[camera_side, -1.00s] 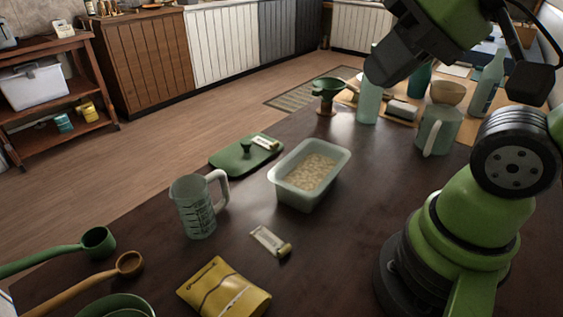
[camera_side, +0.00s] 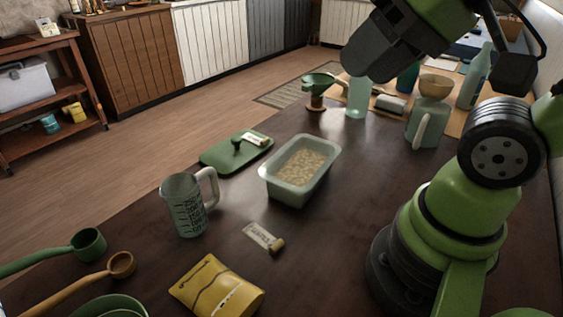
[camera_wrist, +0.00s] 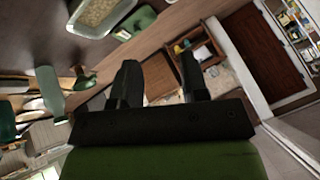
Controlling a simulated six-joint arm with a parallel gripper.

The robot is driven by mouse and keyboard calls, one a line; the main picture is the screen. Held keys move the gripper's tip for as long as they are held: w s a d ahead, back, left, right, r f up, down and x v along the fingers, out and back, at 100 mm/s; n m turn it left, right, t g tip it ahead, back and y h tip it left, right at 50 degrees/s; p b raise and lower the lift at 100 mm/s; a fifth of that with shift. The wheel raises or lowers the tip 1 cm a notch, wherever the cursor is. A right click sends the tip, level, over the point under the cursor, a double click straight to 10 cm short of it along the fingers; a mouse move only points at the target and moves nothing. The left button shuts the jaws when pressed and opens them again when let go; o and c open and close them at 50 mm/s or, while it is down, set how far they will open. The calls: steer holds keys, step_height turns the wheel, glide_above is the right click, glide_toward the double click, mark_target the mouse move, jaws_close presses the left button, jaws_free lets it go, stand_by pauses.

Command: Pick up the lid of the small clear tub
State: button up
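The green lid (camera_side: 222,158) lies flat on the dark table, with a dark green knob and a small pale label on it. The small clear tub (camera_side: 273,188) stands upright and uncovered to its right, holding pale flakes. In the wrist view, part of the lid (camera_wrist: 138,21) and the tub (camera_wrist: 76,24) show at the top edge. My gripper (camera_wrist: 158,62) is open and empty, its two dark fingers well apart. In the side view it is high above the table at upper right, away from the lid; its fingertips are not clear there.
A measuring jug (camera_side: 186,212) stands close in front of the lid. A small labelled packet (camera_side: 262,236) and a yellow pouch (camera_side: 218,290) lie nearer the camera. A green funnel (camera_side: 318,84), a bottle (camera_side: 357,98) and a mug (camera_side: 427,122) stand behind the tub.

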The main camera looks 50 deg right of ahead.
steer(key=shift+o, duration=1.4)
steer(key=n+g+h, duration=0.1)
steer(key=g+h, duration=0.1)
steer(key=h, duration=0.1)
glide_above(236, 138)
steer(key=s+a, duration=0.3)
steer(key=s, duration=0.5)
step_height(236, 138, down, 13)
steer(key=shift+n, duration=0.4)
steer(key=x, duration=0.8)
steer(key=d+x, duration=0.1)
steer(key=x, duration=0.3)
steer(key=shift+s+d+f, duration=0.1)
steer(key=shift+f, duration=0.25)
steer(key=shift+x, duration=2.9)
steer(key=shift+d, duration=0.1)
